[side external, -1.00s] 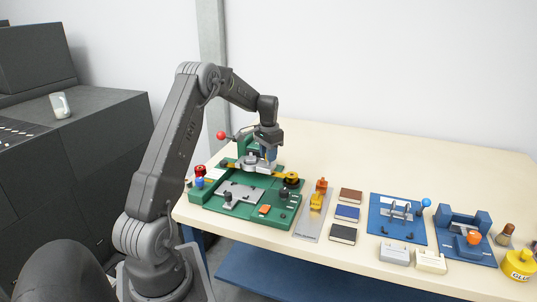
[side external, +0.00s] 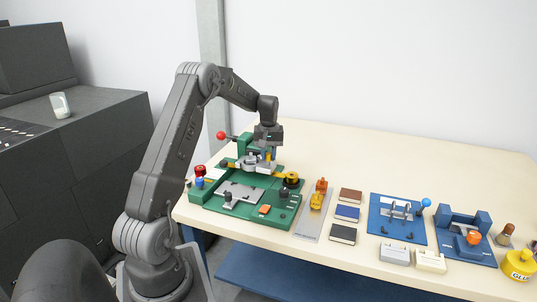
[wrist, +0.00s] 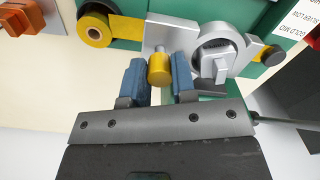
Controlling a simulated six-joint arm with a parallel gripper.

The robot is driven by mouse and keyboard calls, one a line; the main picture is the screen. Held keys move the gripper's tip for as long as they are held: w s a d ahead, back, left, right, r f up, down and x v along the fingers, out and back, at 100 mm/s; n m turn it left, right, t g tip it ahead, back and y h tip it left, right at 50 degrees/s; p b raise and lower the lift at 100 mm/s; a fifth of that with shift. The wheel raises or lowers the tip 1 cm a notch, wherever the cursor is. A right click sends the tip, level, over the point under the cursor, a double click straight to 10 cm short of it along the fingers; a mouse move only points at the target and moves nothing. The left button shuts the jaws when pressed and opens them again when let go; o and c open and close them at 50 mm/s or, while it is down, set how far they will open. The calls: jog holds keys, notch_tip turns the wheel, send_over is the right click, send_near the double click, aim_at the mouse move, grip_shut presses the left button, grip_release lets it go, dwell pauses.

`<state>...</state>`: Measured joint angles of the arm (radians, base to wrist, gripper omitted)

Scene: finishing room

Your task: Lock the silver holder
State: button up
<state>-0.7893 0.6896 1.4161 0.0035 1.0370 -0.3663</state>
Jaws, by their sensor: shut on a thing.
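My gripper (wrist: 159,72) has its two blue fingers closed around a small yellow knob (wrist: 159,70), one finger on each side. The knob has a silver top and sits against a silver plate (wrist: 172,32) on the green machine. Just right of it in the wrist view is a round silver holder (wrist: 215,50) with a grey tab on its face. In the side view my gripper (side external: 267,156) is over the back of the green machine (side external: 246,206), beside the round silver part (side external: 250,161). The fingers partly hide the knob there.
A red-ball lever (side external: 221,135) stands behind at the left. Small books (side external: 347,213), a blue fixture (side external: 397,218) and a blue block fixture (side external: 466,236) lie further right. The table's back is clear.

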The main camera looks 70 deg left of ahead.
aim_at(269, 154)
jog(key=n, duration=0.4)
jog(key=shift+n, duration=0.3)
dwell(0.3)
jog(key=o, duration=0.9)
jog(key=shift+o, duration=0.2)
notch_tip(269, 154, up, 14)
jog(key=shift+d, duration=0.15)
dwell(0.3)
